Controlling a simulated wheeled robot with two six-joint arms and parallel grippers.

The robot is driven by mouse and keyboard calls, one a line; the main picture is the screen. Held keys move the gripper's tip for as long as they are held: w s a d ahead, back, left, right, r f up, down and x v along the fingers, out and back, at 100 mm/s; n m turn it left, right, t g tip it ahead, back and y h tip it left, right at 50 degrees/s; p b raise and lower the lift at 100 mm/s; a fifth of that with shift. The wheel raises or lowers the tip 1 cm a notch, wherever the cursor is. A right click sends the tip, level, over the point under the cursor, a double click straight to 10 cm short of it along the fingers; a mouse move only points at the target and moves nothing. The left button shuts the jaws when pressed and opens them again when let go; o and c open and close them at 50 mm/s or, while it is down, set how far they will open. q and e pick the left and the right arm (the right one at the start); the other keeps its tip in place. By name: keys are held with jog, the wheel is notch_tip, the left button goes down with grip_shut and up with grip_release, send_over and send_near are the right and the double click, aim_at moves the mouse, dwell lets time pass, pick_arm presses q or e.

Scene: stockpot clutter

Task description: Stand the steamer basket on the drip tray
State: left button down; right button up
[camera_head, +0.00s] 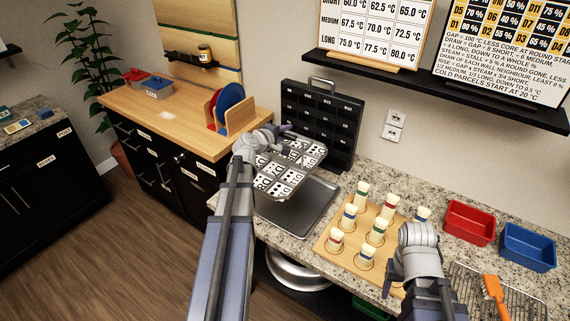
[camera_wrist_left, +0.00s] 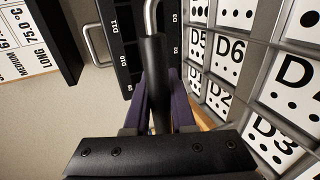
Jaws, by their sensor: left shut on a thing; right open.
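The steamer basket (camera_head: 291,172) is a grey metal tray with several dotted, labelled white cells. It is tilted and appears to hang above the drip tray (camera_head: 298,214), a flat dark grey tray on the granite counter. My left gripper (camera_head: 281,138) is shut on the basket's handle. In the left wrist view the purple fingers (camera_wrist_left: 158,108) close around the handle's dark grip (camera_wrist_left: 154,75), with the basket cells (camera_wrist_left: 235,50) to the right. My right gripper (camera_head: 389,284) is open and empty, low by the wooden board; its fingertips are partly hidden.
A black rack (camera_head: 321,118) with a handle stands behind the drip tray. A wooden board (camera_head: 333,246) with several banded pegs lies to the right. Red (camera_head: 469,222) and blue (camera_head: 528,246) bins and a wire rack (camera_head: 470,283) stand further right.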

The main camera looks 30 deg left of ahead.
pick_arm(q)
jog(key=b, duration=0.3)
send_over(281, 156)
jog(key=d, duration=0.2)
notch_tip(281, 156, down, 4)
jog(key=shift+f, duration=0.2)
notch_tip(281, 156, down, 4)
jog(key=b, duration=0.4)
jog(key=shift+r, duration=0.2)
jog(key=shift+f, duration=0.1)
jog(key=c, duration=1.2)
grip_release()
jog(key=o, duration=0.4)
jog(key=shift+o, duration=0.2)
